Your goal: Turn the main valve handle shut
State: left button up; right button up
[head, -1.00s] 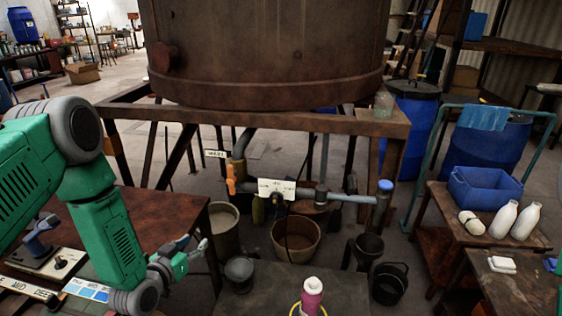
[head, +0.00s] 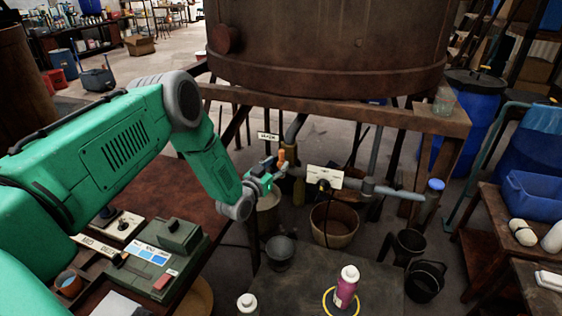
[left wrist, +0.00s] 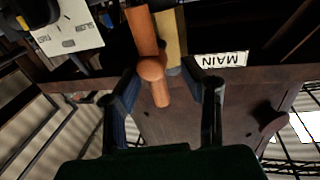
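The main valve handle is an orange lever (head: 282,158) on the pipe under the big rusty vat, below a small white label (head: 268,136). In the left wrist view the orange handle (left wrist: 152,68) lies between my left fingers, and the label (left wrist: 220,60) reads MAIN upside down. My left gripper (head: 272,170) is at the handle in the head view. In the wrist view its two fingers (left wrist: 163,88) stand apart on either side of the handle, with visible gaps. The handle's far end is cut off there. My right gripper is not in view.
A white sign (head: 325,177) hangs on the pipe right of the valve. A brown bucket (head: 334,224) and a grey bucket (head: 280,252) stand below. A pink bottle (head: 346,286) stands on the dark front table. A green box (head: 180,237) is on the left bench.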

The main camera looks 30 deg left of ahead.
pick_arm(q)
jog(key=shift+w, duration=0.95)
jog(key=shift+w+d, duration=0.1)
jog(key=shift+w, duration=0.05)
jog(key=shift+d+r, duration=0.15)
jog(key=shift+d, duration=0.2)
grip_shut()
jog(key=shift+a, duration=0.35)
jog(key=shift+d+f, duration=0.1)
jog(key=shift+f, duration=0.1)
